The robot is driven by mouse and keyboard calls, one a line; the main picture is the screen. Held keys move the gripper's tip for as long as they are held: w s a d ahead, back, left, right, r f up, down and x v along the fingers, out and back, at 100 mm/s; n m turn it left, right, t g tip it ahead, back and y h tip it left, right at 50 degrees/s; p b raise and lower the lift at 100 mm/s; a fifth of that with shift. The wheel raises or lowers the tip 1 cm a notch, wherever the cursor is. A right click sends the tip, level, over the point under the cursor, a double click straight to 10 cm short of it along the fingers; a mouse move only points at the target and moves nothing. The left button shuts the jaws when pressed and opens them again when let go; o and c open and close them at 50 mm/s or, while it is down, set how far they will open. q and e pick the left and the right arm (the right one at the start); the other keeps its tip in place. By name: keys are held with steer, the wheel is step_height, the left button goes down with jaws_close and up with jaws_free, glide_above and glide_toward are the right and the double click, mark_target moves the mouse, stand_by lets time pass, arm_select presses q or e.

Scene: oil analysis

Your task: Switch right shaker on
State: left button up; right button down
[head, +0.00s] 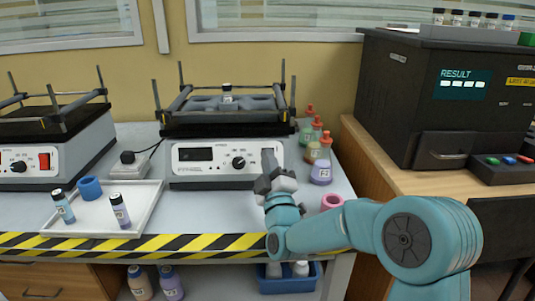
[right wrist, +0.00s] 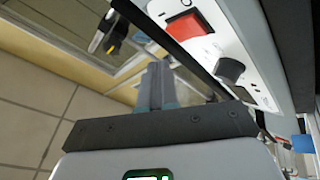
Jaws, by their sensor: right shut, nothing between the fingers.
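The right shaker (head: 215,178) stands on the bench with a white front panel, a dark display and a black knob (head: 239,162). A small vial (head: 227,92) stands on its platform. My right gripper (head: 268,160) is shut and empty in front of the right end of the panel, covering that part. In the right wrist view the shut fingers (right wrist: 160,70) point up beside a red switch (right wrist: 185,28) and a black knob (right wrist: 230,68) on the panel. They appear apart from the switch; its on or off position is unclear. My left gripper is not in view.
The left shaker (head: 75,155) has its own red switch (head: 44,161). A white tray (head: 145,219) holds two vials and a blue ring. A black analyser (head: 400,100) stands right.

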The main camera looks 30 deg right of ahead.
steer(key=shift+w+d+f, duration=0.3)
steer(key=shift+w+d, duration=0.1)
steer(key=shift+w, duration=0.2)
stand_by(1.6)
steer(key=shift+w+d+f+b, duration=0.15)
steer(key=shift+w+b, duration=0.15)
steer(key=shift+b, duration=0.35)
